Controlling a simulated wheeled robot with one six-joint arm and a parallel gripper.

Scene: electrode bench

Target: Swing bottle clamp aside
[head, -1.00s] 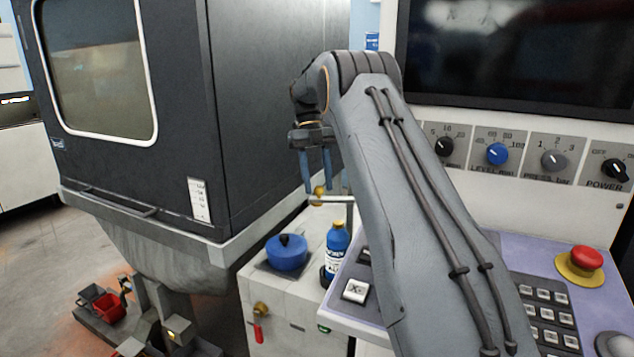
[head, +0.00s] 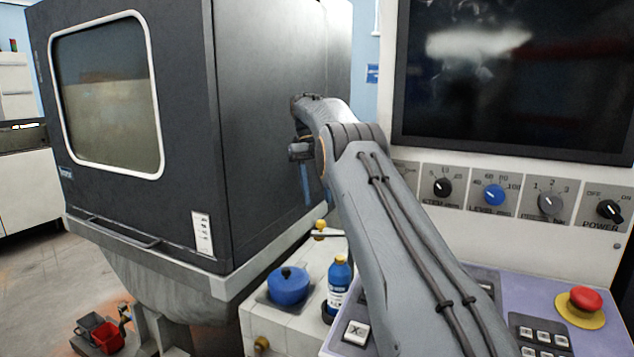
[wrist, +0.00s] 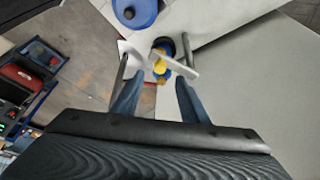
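The bottle clamp is a pale bar (head: 331,235) with a yellow knob (head: 320,225), above and behind the blue bottle (head: 338,287) in the head view. In the wrist view the pale bar (wrist: 176,66) and yellow knob (wrist: 159,66) lie beyond the fingers, with blue partly hidden beneath. My gripper (wrist: 157,95) is open and empty, its two blue fingers wide apart. In the head view my gripper (head: 307,190) hangs above the clamp, its fingers partly hidden by my arm. I see no clear contact with the clamp.
A blue pot with a black knob (head: 288,286) sits left of the bottle on the pale bench (head: 258,318). The dark cabinet (head: 262,130) rises close behind my gripper. A control panel with a red stop button (head: 585,299) lies at the right.

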